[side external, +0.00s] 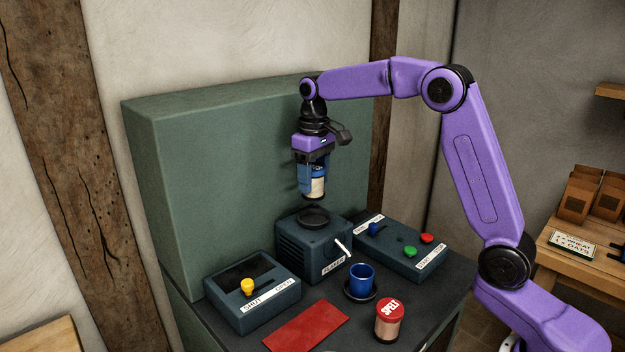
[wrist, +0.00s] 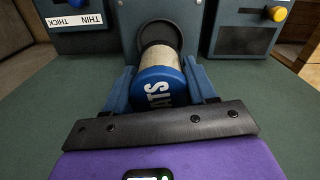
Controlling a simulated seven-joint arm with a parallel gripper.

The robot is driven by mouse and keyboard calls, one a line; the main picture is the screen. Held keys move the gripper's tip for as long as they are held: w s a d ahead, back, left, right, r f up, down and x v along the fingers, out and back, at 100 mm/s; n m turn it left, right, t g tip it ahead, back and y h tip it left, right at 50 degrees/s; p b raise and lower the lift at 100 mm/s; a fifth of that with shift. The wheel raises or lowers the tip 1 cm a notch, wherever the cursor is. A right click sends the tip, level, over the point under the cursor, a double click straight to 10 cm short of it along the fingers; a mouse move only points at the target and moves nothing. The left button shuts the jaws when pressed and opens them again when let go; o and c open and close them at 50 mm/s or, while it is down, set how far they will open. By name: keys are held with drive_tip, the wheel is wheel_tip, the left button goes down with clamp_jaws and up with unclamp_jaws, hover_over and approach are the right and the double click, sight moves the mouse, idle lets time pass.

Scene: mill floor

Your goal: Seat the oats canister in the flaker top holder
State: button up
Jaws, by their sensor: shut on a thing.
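The oats canister (side external: 317,187), with a pale body and a blue lid, is held upright between the fingers of my gripper (side external: 313,186). In the wrist view the blue lid with part of its lettering (wrist: 158,92) faces the camera, between the two blue-grey fingers. The flaker (side external: 306,256) is a dark box with a round black top holder (side external: 313,217). The canister hangs above this holder, with a small gap below it in the side view. In the wrist view the holder's dark ring (wrist: 160,22) shows beyond the canister's far end, partly hidden by it.
A red-lidded spelt canister (side external: 389,322), a blue cup (side external: 362,277) on a dark saucer and a red mat (side external: 306,326) are in front. A green back panel (side external: 220,170) rises behind.

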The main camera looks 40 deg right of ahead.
sight(314, 167)
drive_tip(key=shift+f, duration=2.6)
drive_tip(key=shift+f, duration=0.6)
drive_tip(key=o, duration=0.9)
drive_tip(key=shift+r, duration=5.45)
drive_tip(key=shift+s, duration=0.15)
